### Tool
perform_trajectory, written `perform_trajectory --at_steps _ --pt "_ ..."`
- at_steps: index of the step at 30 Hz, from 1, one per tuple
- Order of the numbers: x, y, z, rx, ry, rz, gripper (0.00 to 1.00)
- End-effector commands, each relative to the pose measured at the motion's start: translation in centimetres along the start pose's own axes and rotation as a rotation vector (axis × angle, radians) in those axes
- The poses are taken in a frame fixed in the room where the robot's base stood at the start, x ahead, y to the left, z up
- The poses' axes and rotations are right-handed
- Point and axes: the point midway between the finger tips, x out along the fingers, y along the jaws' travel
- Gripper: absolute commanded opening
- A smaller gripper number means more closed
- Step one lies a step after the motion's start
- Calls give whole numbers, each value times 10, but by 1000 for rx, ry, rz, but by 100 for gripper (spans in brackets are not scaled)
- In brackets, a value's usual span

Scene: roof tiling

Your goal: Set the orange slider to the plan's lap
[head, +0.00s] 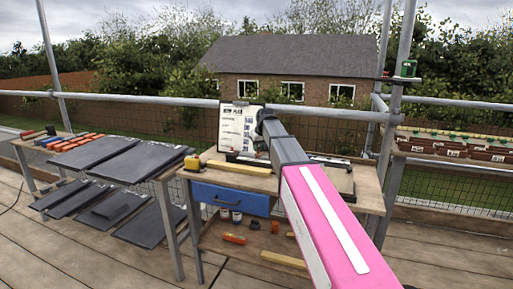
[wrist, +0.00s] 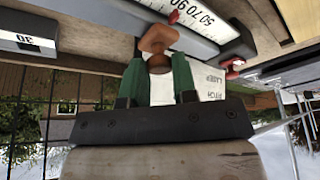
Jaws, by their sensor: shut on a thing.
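The orange slider (wrist: 158,40) shows as a brownish-orange knob at the upper middle of the wrist view, against a pale scale (wrist: 205,22) with upside-down numbers 50, 70 and 90. A small red tip (wrist: 173,17) shows beside the knob on the scale. My gripper (wrist: 158,65) has green fingers on both sides of the knob and is shut on it. The exact reading is hard to tell. In the head view, the plan sheet (head: 238,130) stands on a board at the back of the workbench (head: 230,169); its writing is too small to read. My arm hides the slider there.
A white card (wrist: 208,86) with upside-down PITCH and LAP lettering shows behind the fingers. A yellow tape measure (head: 193,162) sits on the bench above a blue drawer (head: 231,198). Dark slates (head: 150,160) lie on the left table.

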Motion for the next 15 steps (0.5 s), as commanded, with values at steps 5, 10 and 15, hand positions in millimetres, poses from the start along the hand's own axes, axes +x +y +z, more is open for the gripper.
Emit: perform_trajectory --at_steps 5,10,15 --pt "0 0 0 -1 0 0 52" --pt "0 0 0 -1 0 0 52" --pt "-5 0 0 -1 1 0 52"
